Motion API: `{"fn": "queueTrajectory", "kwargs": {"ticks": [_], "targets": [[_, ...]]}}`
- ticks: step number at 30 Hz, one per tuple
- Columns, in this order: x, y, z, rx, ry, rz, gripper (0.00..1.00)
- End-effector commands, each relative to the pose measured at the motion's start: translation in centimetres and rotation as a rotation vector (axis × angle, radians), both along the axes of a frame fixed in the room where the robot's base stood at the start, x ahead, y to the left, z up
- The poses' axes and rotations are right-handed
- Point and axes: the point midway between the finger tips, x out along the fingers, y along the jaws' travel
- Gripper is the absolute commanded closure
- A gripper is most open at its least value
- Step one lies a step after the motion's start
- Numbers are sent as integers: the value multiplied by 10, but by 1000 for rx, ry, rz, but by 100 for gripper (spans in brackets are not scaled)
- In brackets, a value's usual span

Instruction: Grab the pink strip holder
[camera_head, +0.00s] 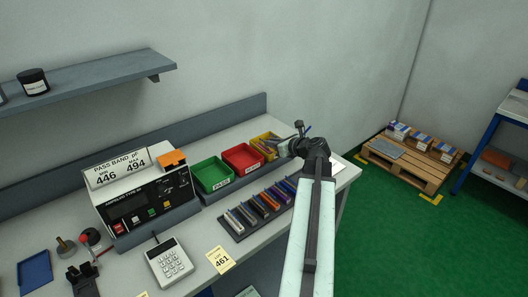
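A dark rack (237,237) on the bench holds a row of several coloured strip holders (262,205), among them grey, orange, red and purple-blue ones. At this size I cannot single out a pink one for sure. Pinkish-purple pieces (267,145) show in the yellow bin (257,153) behind the rack. My gripper (297,137) is at the far end of my arm, just right of the yellow bin, above the back right of the bench. My arm's wrist hides part of it, so its fingers and anything between them are unclear.
A green bin (212,174) and a red bin (242,158) stand left of the yellow one. A tester (148,205), a calculator (170,262) and a 461 card (220,260) are further left. A pallet (410,165) with boxes stands on the floor at right.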

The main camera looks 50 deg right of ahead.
Motion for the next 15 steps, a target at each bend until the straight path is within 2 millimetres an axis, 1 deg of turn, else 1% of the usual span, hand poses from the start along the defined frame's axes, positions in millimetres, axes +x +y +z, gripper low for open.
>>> {"fn": "queueTrajectory", "kwargs": {"ticks": [1, 5, 7, 12, 15], "targets": [[6, -1, -5, -1, 0, 1, 85], [9, -1, -5, -1, 0, 1, 85], [15, -2, -8, 0, 1, 1, 85], [42, -6, -22, 0, 1, 2, 85], [54, -8, -25, -1, 0, 0, 85]]}}
